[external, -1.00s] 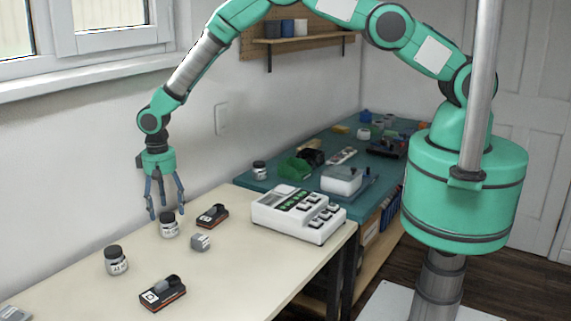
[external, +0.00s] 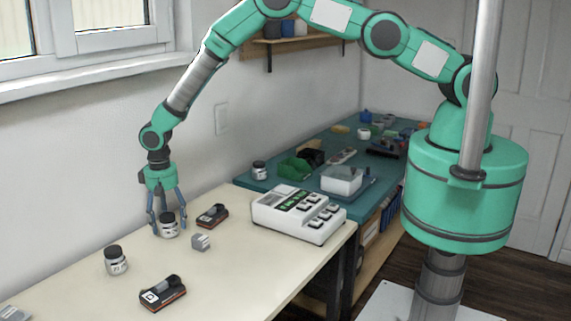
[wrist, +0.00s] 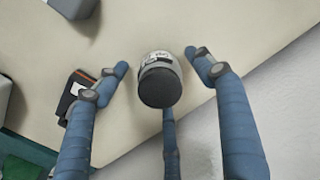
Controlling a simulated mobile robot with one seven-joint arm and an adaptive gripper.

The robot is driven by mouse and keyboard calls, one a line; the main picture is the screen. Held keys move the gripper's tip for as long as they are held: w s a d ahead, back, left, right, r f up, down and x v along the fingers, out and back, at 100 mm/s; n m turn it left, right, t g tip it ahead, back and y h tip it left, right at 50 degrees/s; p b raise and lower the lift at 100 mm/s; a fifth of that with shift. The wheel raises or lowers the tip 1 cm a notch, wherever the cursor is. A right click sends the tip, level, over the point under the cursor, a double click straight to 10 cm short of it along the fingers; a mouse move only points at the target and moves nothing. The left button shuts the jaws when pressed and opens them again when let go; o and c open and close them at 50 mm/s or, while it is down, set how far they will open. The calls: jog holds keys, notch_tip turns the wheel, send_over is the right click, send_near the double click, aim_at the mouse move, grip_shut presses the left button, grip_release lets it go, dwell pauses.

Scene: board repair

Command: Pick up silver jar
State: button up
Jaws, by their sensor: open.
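A small silver jar with a dark lid and a pale label (external: 169,229) stands upright on the cream table. In the wrist view the jar (wrist: 160,82) is seen from above, dark lid towards me. My gripper (external: 167,232) is open and lowered around the jar. In the wrist view its blue fingers (wrist: 160,75) lie to the left, to the right and below the jar, with visible gaps at the left and right. I cannot tell whether the lower finger touches it. A second similar jar (external: 116,261) stands upright farther left on the table.
Two dark devices with orange trim (external: 212,215) (external: 162,294) and a small grey block (external: 201,242) lie near the jars. A white instrument (external: 297,214) stands to the right. The wall is close behind the gripper. Another jar (external: 259,170) stands on the teal bench.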

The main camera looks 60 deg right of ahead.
aim_at(167, 216)
jog(key=shift+c, duration=0.5)
jog(key=c, duration=1.3)
jog(key=shift+o, duration=0.2)
jog(key=shift+r, duration=0.15)
jog(key=shift+r, duration=0.75)
notch_tip(167, 216, up, 2)
jog(key=s+d+r, duration=0.1)
jog(key=s+d, duration=0.7)
jog(key=s, duration=0.5)
jog(key=shift+s, duration=0.4)
jog(key=shift+r, duration=0.1)
